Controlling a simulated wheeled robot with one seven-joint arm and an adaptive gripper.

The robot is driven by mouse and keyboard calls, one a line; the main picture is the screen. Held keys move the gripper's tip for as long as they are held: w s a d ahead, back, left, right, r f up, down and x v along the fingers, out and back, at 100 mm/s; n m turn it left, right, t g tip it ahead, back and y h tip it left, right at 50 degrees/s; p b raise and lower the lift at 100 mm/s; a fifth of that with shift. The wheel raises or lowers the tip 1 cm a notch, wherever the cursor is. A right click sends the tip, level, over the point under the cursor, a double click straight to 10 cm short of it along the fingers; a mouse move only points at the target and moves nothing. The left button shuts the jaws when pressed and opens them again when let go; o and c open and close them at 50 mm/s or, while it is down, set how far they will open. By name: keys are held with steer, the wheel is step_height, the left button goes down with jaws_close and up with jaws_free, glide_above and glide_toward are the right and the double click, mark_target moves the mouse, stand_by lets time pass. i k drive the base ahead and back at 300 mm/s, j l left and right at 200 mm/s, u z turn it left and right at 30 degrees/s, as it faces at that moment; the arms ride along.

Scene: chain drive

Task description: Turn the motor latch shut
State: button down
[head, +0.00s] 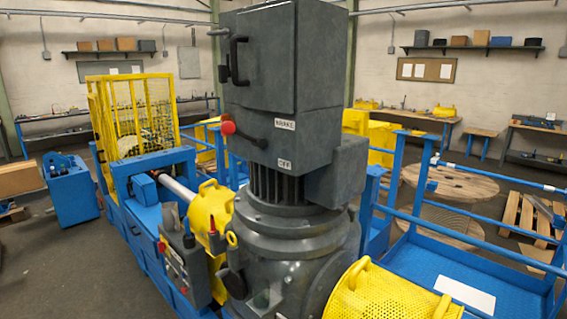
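The grey motor (300,215) stands upright in the middle of the head view, with a tall grey housing (270,65) on top. A black latch handle (238,60) stands upright on the left side of the upper housing. A small grey lever (218,32) sticks out to the left near its top. Below, a red knob (228,128) joins a dark lever (246,137) beside the BRAKE label (285,123) and above the OFF label (285,163). Which of these is the motor latch, I cannot tell for certain. My gripper is not in view.
Yellow guards (385,295) sit at the motor's lower right, and a yellow cover (212,208) at its left. A control box (185,268) is at lower left. Blue railings (480,235) fence the right. A yellow cage (130,110) stands behind left. Grey floor (50,280) is open at far left.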

mark_target(224, 73)
steer(key=i+j, duration=0.25)
steer(key=i+j+z, duration=0.1)
steer(key=i+j, duration=0.15)
steer(key=j, duration=0.2)
steer(key=i+j, duration=0.25)
steer(key=j, duration=0.15)
steer(key=i+j+z, duration=0.1)
steer(key=j, duration=0.3)
steer(key=i, duration=0.1)
